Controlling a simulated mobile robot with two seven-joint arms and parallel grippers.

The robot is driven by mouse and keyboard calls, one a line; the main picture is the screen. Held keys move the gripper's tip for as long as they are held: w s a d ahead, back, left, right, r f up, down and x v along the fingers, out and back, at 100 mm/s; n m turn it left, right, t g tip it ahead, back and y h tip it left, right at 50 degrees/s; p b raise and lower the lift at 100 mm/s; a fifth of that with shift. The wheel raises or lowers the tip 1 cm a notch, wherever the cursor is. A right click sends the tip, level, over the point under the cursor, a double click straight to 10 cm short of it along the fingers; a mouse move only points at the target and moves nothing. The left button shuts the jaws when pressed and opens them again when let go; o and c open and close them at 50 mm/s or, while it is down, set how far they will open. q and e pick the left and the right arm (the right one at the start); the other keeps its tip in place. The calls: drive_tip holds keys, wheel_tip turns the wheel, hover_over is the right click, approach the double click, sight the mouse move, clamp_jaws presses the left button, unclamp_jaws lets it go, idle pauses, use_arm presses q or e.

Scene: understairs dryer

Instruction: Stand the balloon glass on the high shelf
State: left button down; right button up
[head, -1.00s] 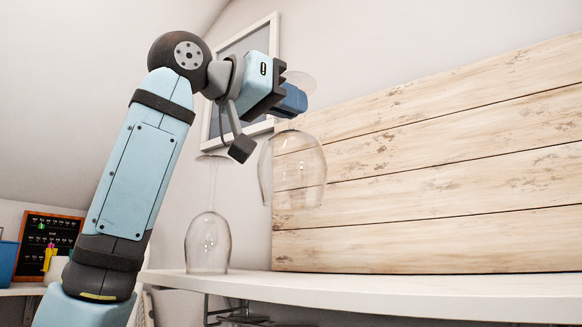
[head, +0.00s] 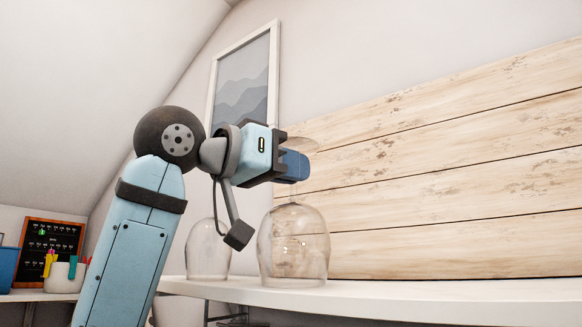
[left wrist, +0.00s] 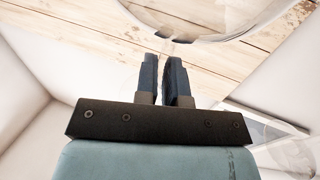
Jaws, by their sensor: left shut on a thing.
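A clear balloon glass (head: 293,248) hangs upside down from my left gripper (head: 296,166), bowl below and foot above the blue fingers. The fingers are shut on its stem. Its rim is at the white high shelf (head: 420,293); I cannot tell whether it touches. In the left wrist view, my left gripper (left wrist: 165,72) shows its fingers close together, with part of a clear glass (left wrist: 210,30) beyond them. My right gripper is not in view.
A second clear glass (head: 207,250) stands upside down on the shelf to the left, partly behind my arm. A plank panel (head: 450,170) rises behind the shelf. The shelf to the right is clear. A framed picture (head: 245,85) hangs on the wall.

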use_arm(q)
drive_tip(key=c, duration=1.2)
unclamp_jaws()
drive_tip(key=shift+f, duration=0.15)
drive_tip(key=shift+r, duration=0.25)
drive_tip(key=shift+s+a+f, duration=0.1)
drive_tip(key=shift+s+a, duration=0.05)
drive_tip(key=shift+a, duration=0.1)
drive_tip(key=b+v, duration=0.2)
drive_tip(key=v, duration=0.9)
drive_tip(key=shift+s+a, duration=0.1)
drive_tip(key=shift+a, duration=0.1)
